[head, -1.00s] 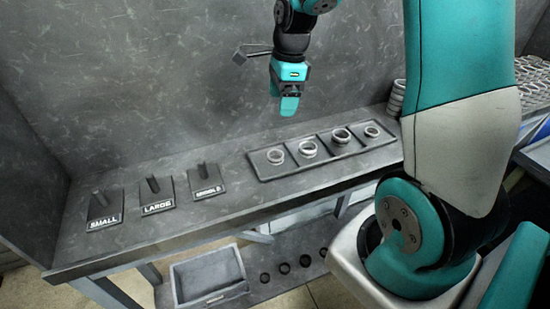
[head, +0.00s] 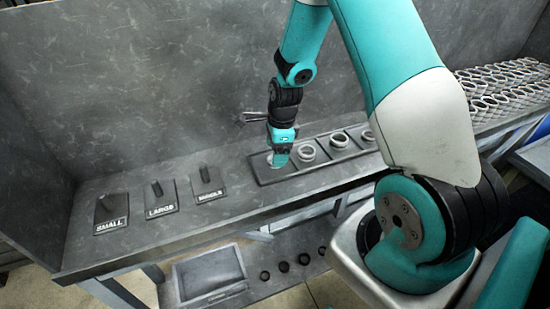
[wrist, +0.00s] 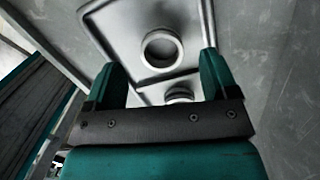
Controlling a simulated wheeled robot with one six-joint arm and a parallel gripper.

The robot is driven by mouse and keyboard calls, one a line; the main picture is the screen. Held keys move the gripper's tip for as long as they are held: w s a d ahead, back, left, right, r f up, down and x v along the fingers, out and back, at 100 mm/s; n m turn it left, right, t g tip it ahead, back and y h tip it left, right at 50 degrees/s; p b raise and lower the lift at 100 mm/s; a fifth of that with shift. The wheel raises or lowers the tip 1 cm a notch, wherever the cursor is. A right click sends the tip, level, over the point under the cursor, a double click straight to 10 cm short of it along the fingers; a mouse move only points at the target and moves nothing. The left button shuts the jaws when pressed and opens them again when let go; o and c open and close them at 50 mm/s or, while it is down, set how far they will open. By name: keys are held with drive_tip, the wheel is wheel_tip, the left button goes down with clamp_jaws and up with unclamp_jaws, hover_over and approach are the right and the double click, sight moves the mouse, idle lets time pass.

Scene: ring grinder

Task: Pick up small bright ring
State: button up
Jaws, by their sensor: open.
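A pale metal ring (wrist: 146,50) lies flat in the end compartment of the dark tray (wrist: 122,22) in the wrist view. My gripper (wrist: 160,62) is open and empty, its two fingers on either side of this ring in the picture. In the head view my gripper (head: 280,161) is low over the tray's left compartment and mostly hides the ring there. I cannot tell whether the fingertips are down around the ring or still above it. A second ring (wrist: 179,92) is partly hidden behind my gripper. Which ring is the small bright one is not clear.
More rings stand in the tray's other compartments, such as one ring (head: 308,151) beside my gripper. Three labelled peg stands, SMALL (head: 112,224), LARGE (head: 160,208) and a third (head: 206,192), are to the left. The wall rises behind the bench. Many rings fill a rack (head: 500,90) at right.

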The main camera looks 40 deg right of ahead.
drive_tip(key=shift+w+f, duration=0.15)
drive_tip(key=shift+f, duration=1.25)
drive_tip(key=shift+c, duration=0.5)
drive_tip(key=c, duration=0.9)
drive_tip(key=shift+c, duration=0.2)
